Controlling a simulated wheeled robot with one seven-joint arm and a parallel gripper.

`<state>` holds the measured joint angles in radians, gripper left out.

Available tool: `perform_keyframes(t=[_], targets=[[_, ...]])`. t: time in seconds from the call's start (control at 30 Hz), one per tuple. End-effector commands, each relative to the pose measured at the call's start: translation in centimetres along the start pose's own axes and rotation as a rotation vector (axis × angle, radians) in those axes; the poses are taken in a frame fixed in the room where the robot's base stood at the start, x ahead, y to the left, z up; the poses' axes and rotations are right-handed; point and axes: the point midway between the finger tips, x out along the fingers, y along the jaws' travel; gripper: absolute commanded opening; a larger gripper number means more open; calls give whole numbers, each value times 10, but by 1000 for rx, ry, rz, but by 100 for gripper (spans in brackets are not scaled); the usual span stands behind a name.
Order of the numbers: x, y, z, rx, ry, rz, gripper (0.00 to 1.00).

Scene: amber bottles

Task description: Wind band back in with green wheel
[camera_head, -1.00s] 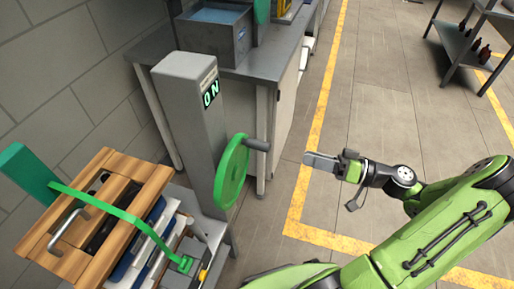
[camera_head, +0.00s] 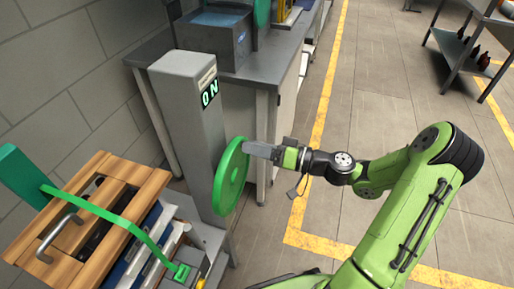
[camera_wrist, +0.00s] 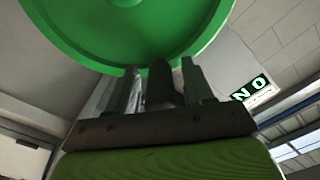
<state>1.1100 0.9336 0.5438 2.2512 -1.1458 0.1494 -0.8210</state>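The green wheel (camera_head: 231,178) is on the side of a grey post (camera_head: 186,130) with a lit "ON" sign (camera_head: 209,94). My gripper (camera_head: 258,150) is at the wheel's upper right edge. In the wrist view, the wheel (camera_wrist: 130,30) fills the top and its dark handle (camera_wrist: 160,84) lies between my two fingers. The fingers stand open, with narrow gaps beside the handle. In the head view, my gripper hides the handle. The green band (camera_head: 112,212) runs over a wooden crate (camera_head: 130,185) from a green upright (camera_head: 22,175) to a green end piece (camera_head: 182,271).
A grey workbench (camera_head: 262,72) with a blue-grey bin (camera_head: 215,38) stands behind the post. A shelf rack (camera_head: 468,50) with dark red bottles is at the far right. The tiled floor right of the wheel, crossed by yellow lines, is clear.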

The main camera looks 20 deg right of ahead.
Motion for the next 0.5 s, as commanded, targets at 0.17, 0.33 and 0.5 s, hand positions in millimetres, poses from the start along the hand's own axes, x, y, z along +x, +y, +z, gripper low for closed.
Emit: perform_keyframes(t=[0.17,0.33,0.5], targets=[[0,0,0,0,0,0,24],[0,0,0,0,0,0,0],[0,0,0,0,0,0,0]])
